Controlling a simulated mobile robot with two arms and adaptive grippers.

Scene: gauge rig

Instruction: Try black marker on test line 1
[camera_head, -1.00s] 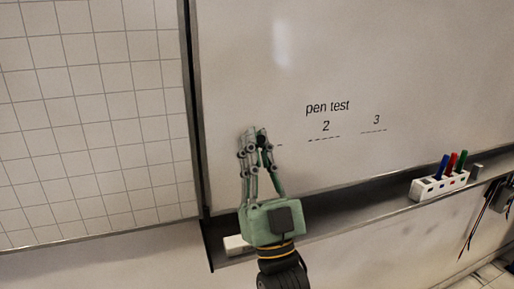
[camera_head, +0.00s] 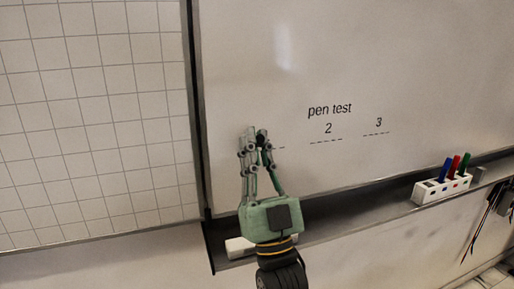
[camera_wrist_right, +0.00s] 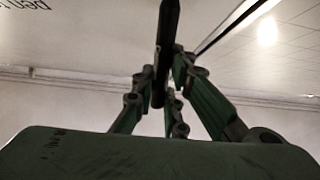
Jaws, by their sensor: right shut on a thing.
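My right gripper (camera_head: 255,137) is in front of the whiteboard (camera_head: 400,70), over the place left of line 2. It is shut on the black marker (camera_wrist_right: 164,50), which shows as a dark upright stick between the fingers in the right wrist view. In the head view the gripper mostly hides the marker. Only the right end of a dashed line (camera_head: 280,148) shows beside the fingers; its number is hidden. Whether the marker tip touches the board I cannot tell. The printed "pen test" heading (camera_head: 330,109) stands above lines 2 and 3. My left gripper is not in view.
A white holder (camera_head: 425,193) with blue, red and green markers stands on the tray (camera_head: 345,213) at the right. A white block (camera_head: 238,247) lies on the tray behind my right wrist. A grid board (camera_head: 90,120) is at the left. Cables hang at the far right.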

